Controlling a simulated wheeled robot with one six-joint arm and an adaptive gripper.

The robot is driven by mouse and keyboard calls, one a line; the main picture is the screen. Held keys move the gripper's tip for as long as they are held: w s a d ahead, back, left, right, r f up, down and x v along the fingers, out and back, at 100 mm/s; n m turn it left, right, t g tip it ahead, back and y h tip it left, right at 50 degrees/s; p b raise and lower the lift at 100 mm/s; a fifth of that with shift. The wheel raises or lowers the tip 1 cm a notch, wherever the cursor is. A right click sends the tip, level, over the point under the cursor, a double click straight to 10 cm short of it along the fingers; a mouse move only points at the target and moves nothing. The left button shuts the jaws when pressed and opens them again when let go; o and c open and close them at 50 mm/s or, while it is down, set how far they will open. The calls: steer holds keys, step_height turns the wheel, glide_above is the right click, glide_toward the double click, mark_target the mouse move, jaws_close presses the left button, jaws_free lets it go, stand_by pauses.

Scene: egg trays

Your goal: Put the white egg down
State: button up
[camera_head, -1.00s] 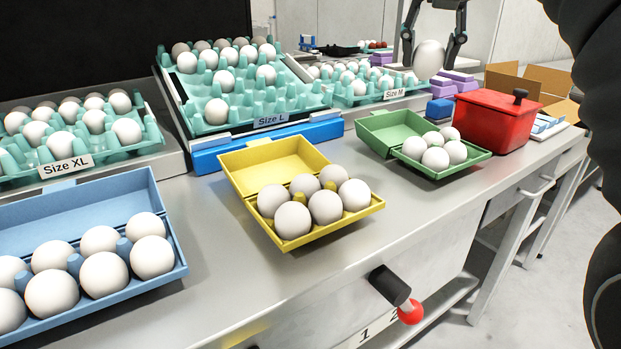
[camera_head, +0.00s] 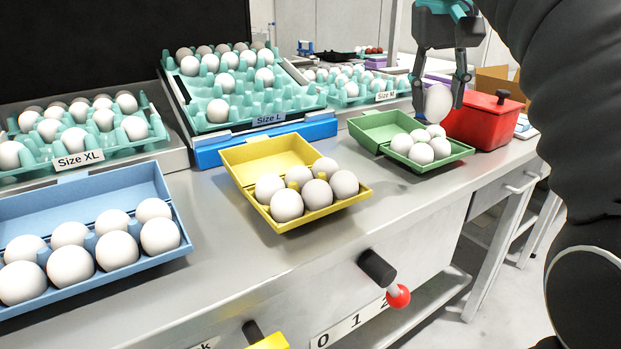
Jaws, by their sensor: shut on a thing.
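My gripper (camera_head: 438,95) is at the upper right, pointing down. It is shut on a white egg (camera_head: 438,103), one finger on each side. The egg hangs in the air above and behind the right part of the green carton, in front of the red pot in this view. The green carton (camera_head: 455,154) is open and holds several white eggs in a cluster. The yellow carton (camera_head: 330,203) in the middle holds several eggs. The blue carton (camera_head: 150,262) at the left holds several large eggs.
Behind stand teal trays marked Size XL (camera_head: 70,171), Size L (camera_head: 220,123) and Size M (camera_head: 398,93). A red pot (camera_head: 485,121) with a black knob is right of the green carton. Bare grey table (camera_head: 225,235) lies between the cartons.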

steer(key=shift+d+f, duration=0.2)
steer(key=shift+f, duration=0.1)
steer(key=w+a+f, duration=0.1)
steer(key=a+f, duration=0.1)
steer(key=a, duration=0.1)
steer(key=w+a+f, duration=0.2)
steer(key=a, duration=0.1)
steer(key=w+a+f, duration=0.2)
steer(key=a, duration=0.2)
steer(key=shift+w+f+b, duration=0.15)
steer(key=shift+f+b, duration=0.25)
steer(key=shift+s+a+b+x, duration=0.1)
steer(key=shift+b+x, duration=0.05)
steer(key=shift+x, duration=0.5)
steer(key=shift+s+a+b+x, duration=0.1)
steer(key=shift+b+x, duration=0.1)
steer(key=shift+x, duration=0.4)
steer(key=shift+s+a+b+x, duration=0.1)
steer(key=shift+s+b+x, duration=0.05)
steer(key=shift+x, duration=0.5)
steer(key=shift+f, duration=0.25)
steer(key=o, duration=0.6)
steer(key=shift+o, duration=0.2)
